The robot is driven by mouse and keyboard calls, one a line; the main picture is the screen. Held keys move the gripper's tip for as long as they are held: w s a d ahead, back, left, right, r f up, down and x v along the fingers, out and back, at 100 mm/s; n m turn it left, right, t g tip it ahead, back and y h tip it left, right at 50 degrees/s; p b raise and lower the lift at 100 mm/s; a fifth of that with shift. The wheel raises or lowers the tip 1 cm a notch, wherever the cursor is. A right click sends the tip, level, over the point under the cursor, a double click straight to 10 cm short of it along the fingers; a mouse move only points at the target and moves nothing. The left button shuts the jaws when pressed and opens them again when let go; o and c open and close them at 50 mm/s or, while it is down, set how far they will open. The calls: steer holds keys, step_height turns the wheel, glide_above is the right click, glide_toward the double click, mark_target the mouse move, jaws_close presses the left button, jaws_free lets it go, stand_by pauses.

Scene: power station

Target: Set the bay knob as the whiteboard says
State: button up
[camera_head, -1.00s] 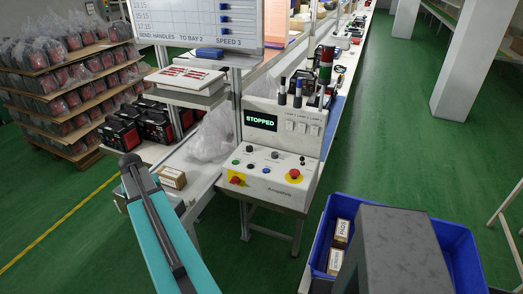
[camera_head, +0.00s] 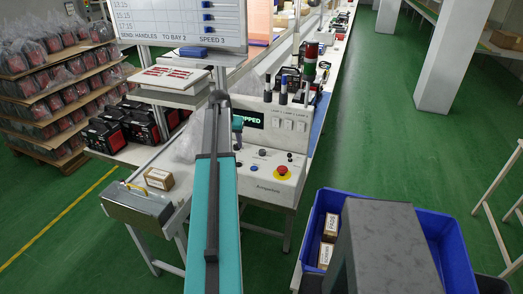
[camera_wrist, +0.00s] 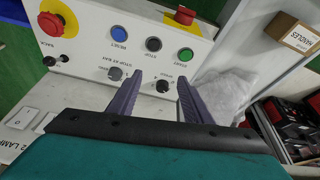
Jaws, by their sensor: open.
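The whiteboard (camera_head: 180,22) at upper left in the head view reads "SEND: HANDLES TO BAY 2" and "SPEED 3". The grey control panel (camera_head: 262,186) stands below it; its display is partly covered by my arm and ends in "OPPED". In the wrist view, the black bay knob (camera_wrist: 115,73) has the inverted label "STOP AT BAY" and sits left of my left finger. My gripper (camera_wrist: 160,77) is open and empty. Its fingertips appear either side of another black knob (camera_wrist: 163,85), seemingly labelled speed; I cannot tell if they touch the panel. The bay knob's pointer setting is unclear.
Red stop buttons (camera_wrist: 57,20) and blue, black and green push buttons (camera_wrist: 118,33) lie near the knobs. White lamp switches (camera_head: 289,125) and a signal tower (camera_head: 310,62) stand behind. A blue crate (camera_head: 452,235) holds small boxes at lower right. Green floor is open at right.

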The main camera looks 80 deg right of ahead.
steer(key=m, duration=0.2)
glide_toward(262, 151)
steer(key=v, duration=0.6)
steer(key=shift+w+a+f+g, duration=0.1)
steer(key=shift+w+f+g, duration=0.15)
steer(key=shift+w+g, duration=0.1)
steer(key=shift+f, duration=0.15)
steer(key=shift+d+p+x, duration=0.2)
steer(key=shift+p+x, duration=2.45)
steer(key=shift+x, duration=4.1)
steer(key=shift+w, duration=0.1)
